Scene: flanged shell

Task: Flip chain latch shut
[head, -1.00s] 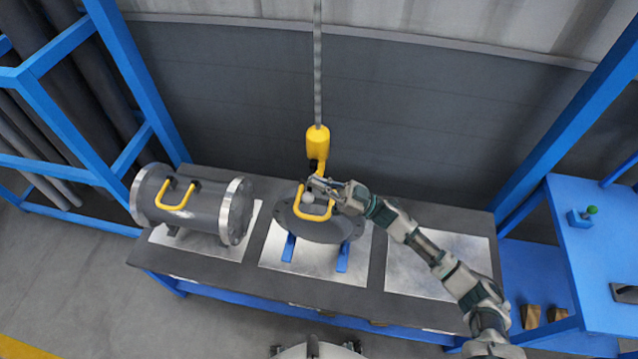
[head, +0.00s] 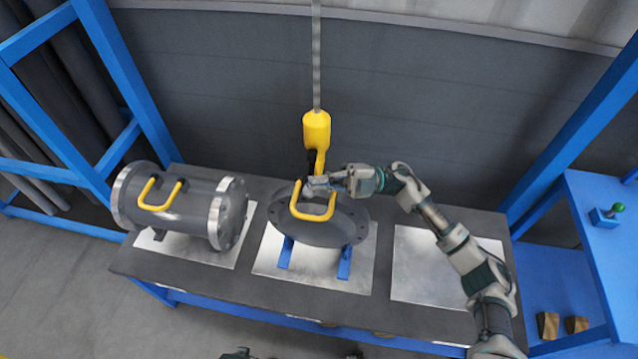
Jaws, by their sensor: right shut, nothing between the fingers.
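A yellow chain hook block (head: 316,130) hangs on a grey chain (head: 316,60) above the middle of the bench. Its lower hook end (head: 320,160) reaches down to the back of a dark round flange (head: 340,228) with a yellow handle (head: 313,216). The latch on the hook is too small to make out. My right gripper (head: 316,184) is shut and empty, just below the hook and by the top of the yellow handle. Whether it touches the hook or the handle cannot be told.
A grey flanged shell (head: 180,206) with its own yellow handle (head: 160,195) lies on the bench (head: 140,262) at left. A bare metal plate (head: 440,268) is at right. Blue frames (head: 110,80) stand either side; a blue table (head: 605,240) is at far right.

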